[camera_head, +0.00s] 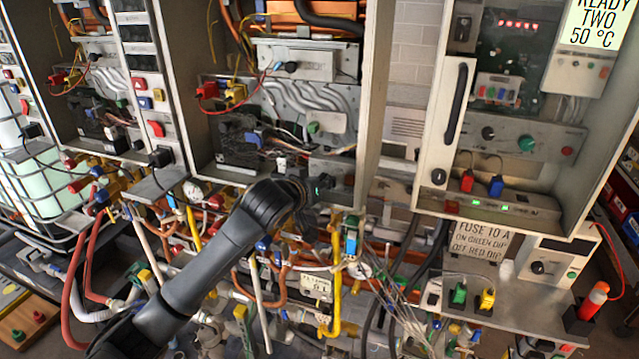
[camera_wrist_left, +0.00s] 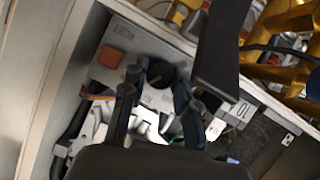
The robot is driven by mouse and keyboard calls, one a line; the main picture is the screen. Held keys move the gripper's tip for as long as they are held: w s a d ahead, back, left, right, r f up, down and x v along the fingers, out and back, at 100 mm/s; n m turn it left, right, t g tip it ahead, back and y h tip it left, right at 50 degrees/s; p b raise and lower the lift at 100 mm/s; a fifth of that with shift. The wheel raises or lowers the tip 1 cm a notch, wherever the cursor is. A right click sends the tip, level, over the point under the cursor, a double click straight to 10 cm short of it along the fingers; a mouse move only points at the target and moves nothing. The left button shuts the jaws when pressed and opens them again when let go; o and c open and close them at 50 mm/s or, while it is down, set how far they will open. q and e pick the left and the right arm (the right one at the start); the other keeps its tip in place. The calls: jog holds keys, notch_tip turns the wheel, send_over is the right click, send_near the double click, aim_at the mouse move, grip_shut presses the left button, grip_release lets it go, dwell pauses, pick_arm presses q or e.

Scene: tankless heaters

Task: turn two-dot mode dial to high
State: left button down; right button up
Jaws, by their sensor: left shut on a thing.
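My left arm reaches in from the lower left in the head view, and its left gripper (camera_head: 322,188) is at the lower front of the middle open cabinet. In the left wrist view, the left gripper (camera_wrist_left: 158,82) has its two dark fingers closed on either side of a round black dial (camera_wrist_left: 157,75). The dot marks cannot be made out. In the head view the dial is hidden behind the gripper. My right gripper is in neither view.
An orange-red square button (camera_wrist_left: 110,56) is beside the dial. Yellow pipes (camera_head: 336,270) and hoses crowd below the cabinet.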

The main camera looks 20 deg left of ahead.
pick_arm(q)
jog(key=shift+d+m+y, duration=0.1)
jog(key=shift+m+y, duration=0.5)
jog(key=shift+m, duration=0.2)
jog(key=c, duration=1.3)
grip_release()
jog(key=shift+s, duration=0.15)
jog(key=v, duration=1.1)
jog(key=shift+s, duration=0.4)
jog(key=shift+r, duration=0.1)
